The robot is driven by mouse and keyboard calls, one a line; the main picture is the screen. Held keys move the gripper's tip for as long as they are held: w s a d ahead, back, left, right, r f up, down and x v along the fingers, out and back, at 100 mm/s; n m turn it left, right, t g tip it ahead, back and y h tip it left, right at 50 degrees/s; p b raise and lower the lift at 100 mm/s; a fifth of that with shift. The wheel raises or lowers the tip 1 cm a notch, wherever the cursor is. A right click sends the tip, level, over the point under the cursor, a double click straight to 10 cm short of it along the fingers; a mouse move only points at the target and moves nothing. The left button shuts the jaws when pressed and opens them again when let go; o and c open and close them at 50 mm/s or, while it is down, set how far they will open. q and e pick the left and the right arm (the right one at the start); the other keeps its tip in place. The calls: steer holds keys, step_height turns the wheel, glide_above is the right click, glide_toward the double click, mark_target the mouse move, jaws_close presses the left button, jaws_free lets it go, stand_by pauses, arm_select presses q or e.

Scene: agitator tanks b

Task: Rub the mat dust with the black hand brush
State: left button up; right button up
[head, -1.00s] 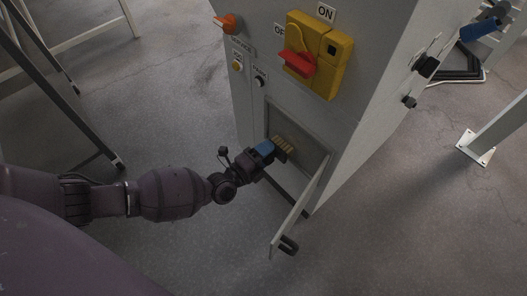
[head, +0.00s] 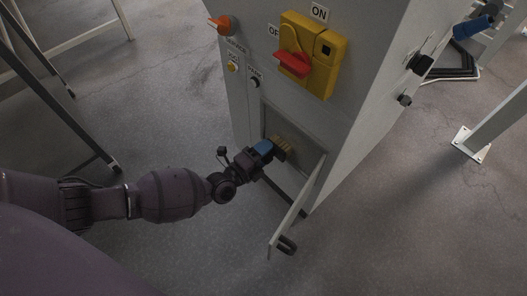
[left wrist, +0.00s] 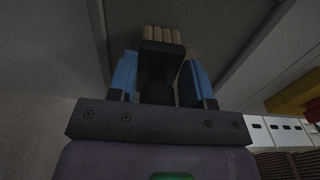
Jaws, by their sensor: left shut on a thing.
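My left gripper (head: 265,149) has blue fingers and reaches from the left to the open hatch low on the grey cabinet. It is shut on the black hand brush (left wrist: 157,72). The brush's tan bristles (head: 283,150) point away from the gripper, at the hatch opening. In the left wrist view the brush stands between the two blue fingers, bristles (left wrist: 163,34) toward a dark grey surface. I cannot tell whether the bristles touch it. I cannot clearly make out the mat or its dust. My right gripper is not in view.
The hatch door (head: 298,205) hangs open just right of the gripper, with a dark handle (head: 287,245). Above are a yellow switch box (head: 312,55) with a red handle and an orange knob (head: 221,24). Metal legs stand at left and right. The floor in front is clear.

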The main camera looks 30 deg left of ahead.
mark_target(282, 159)
arm_select(q)
steer(key=shift+w, duration=0.2)
steer(key=shift+d, duration=0.1)
steer(key=shift+s+d+r+p, duration=0.15)
steer(key=shift+d+p, duration=0.15)
steer(key=shift+d, duration=0.1)
steer(key=shift+s+d+r+p, duration=0.1)
steer(key=shift+s+d+p, duration=0.05)
steer(key=shift+d+p, duration=0.15)
steer(key=shift+s+d+f+p, duration=0.15)
steer(key=shift+s+d+p, duration=0.25)
steer(key=shift+d, duration=0.5)
steer(key=shift+s+d, duration=0.2)
steer(key=shift+d, duration=0.55)
steer(key=shift+s+d+p, duration=0.3)
steer(key=shift+d+p, duration=0.2)
steer(key=shift+d, duration=0.45)
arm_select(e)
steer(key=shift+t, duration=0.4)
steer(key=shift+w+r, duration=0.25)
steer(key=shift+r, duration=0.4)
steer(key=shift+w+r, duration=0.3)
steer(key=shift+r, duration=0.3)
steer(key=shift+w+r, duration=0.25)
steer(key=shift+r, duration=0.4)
